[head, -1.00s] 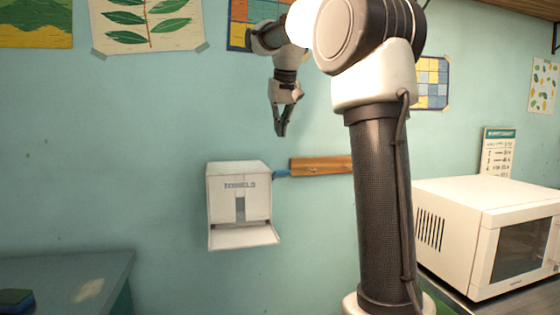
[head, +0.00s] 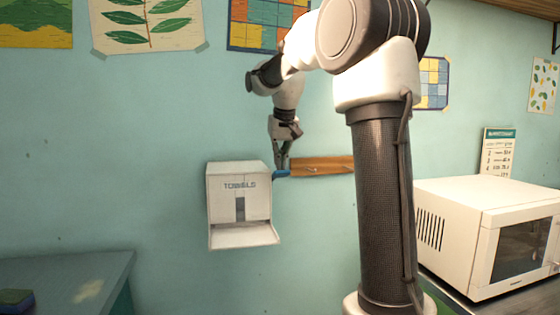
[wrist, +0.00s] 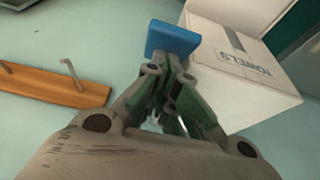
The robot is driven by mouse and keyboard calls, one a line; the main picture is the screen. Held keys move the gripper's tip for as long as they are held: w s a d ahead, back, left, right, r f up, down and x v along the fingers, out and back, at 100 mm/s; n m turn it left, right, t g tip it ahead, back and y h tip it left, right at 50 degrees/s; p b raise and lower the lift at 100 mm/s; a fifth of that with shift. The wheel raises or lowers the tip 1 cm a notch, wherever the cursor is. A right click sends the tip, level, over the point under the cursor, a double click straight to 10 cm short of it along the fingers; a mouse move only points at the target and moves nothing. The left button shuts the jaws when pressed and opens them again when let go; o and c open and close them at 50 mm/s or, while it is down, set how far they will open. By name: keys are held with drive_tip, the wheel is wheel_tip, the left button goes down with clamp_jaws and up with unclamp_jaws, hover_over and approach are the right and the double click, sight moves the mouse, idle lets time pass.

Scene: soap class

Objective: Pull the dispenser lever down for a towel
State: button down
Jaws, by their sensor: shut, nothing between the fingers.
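The white towel dispenser (head: 224,207), marked TOWELS, hangs on the wall with its lower tray sticking out. It also shows at the upper right of the wrist view (wrist: 250,80). Its blue lever (head: 282,173) sticks out at its right side, and in the wrist view the blue lever end (wrist: 172,38) shows just beyond my fingertips. My gripper (head: 282,165) points down with its fingers shut and empty, right at the lever. I cannot tell whether the fingertips touch it. In the wrist view my gripper's fingers (wrist: 172,75) partly hide the space by the dispenser's side.
A wooden rail (head: 322,166) with hooks (wrist: 70,73) is on the wall just right of the lever. A white microwave (head: 470,235) stands on the right counter. A blue-green cabinet (head: 70,270) is at the lower left. The wall below the dispenser is clear.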

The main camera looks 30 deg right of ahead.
sight(283, 171)
drive_tip(key=shift+s, duration=0.1)
drive_tip(key=shift+s+a+f+t, duration=0.15)
drive_tip(key=shift+s+f+t, duration=0.45)
drive_tip(key=shift+f, duration=0.15)
drive_tip(key=f, duration=0.1)
drive_tip(key=s+f+t, duration=0.1)
drive_tip(key=f, duration=0.1)
drive_tip(key=shift+s+a+t+h, duration=0.25)
drive_tip(key=shift+t+h, duration=0.15)
wheel_tip(283, 171, down, 10)
drive_tip(key=shift+s, duration=0.35)
drive_tip(key=shift+a, duration=0.1)
